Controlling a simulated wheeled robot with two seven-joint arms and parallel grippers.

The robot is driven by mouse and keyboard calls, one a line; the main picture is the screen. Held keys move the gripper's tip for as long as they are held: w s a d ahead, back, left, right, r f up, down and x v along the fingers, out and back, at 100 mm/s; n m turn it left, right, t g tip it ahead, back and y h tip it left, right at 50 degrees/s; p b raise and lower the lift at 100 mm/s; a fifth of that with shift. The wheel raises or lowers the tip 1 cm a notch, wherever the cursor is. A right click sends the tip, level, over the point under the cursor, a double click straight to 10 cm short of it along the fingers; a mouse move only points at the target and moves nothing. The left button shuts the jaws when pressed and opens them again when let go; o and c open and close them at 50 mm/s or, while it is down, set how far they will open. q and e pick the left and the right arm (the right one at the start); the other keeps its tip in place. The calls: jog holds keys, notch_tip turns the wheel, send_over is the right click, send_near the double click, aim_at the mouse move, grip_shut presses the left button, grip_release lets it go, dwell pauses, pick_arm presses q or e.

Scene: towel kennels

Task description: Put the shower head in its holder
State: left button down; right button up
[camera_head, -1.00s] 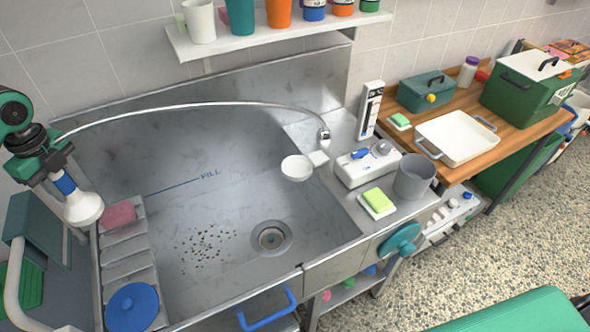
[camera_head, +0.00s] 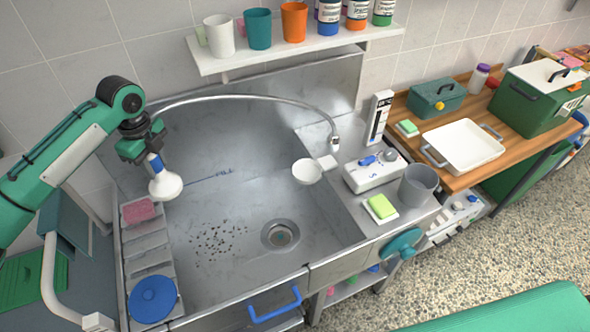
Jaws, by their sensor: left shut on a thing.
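My left gripper (camera_head: 141,145) is shut on the shower head (camera_head: 165,185), which has a white flared head and a blue band on its handle. The shower head points down over the left side of the sink, near the pink sponge. A grey hose (camera_head: 240,97) arcs from it across to a fitting (camera_head: 334,143) on the right ledge. A white round cup-like piece (camera_head: 307,173) with a short arm, which looks like the holder, sticks out over the sink's right edge and appears empty. My right gripper is not in view.
The steel sink (camera_head: 240,195) has dark specks and a drain (camera_head: 281,236). A ribbed rack (camera_head: 150,243) at left bears a pink sponge (camera_head: 139,211) and blue disc (camera_head: 153,298). A white box (camera_head: 372,173), yellow-green sponge (camera_head: 381,206) and grey cup (camera_head: 418,185) crowd the right ledge. A shelf (camera_head: 290,52) hangs behind.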

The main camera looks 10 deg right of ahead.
pick_arm(q)
jog(key=shift+w+d, duration=0.1)
jog(key=shift+d, duration=0.05)
jog(key=shift+d+r, duration=0.1)
jog(key=shift+d, duration=0.15)
jog(key=w+d+p, duration=0.2)
jog(key=w+d, duration=0.2)
jog(key=d, duration=0.9)
jog(key=shift+w+p, duration=0.3)
jog(key=shift+w, duration=0.1)
jog(key=w+d+b, duration=0.1)
jog(key=w+d, duration=0.1)
jog(key=d, duration=0.5)
jog(key=w+d+b, duration=0.2)
jog(key=w+d, duration=0.1)
jog(key=d, duration=0.4)
jog(key=shift+b, duration=0.3)
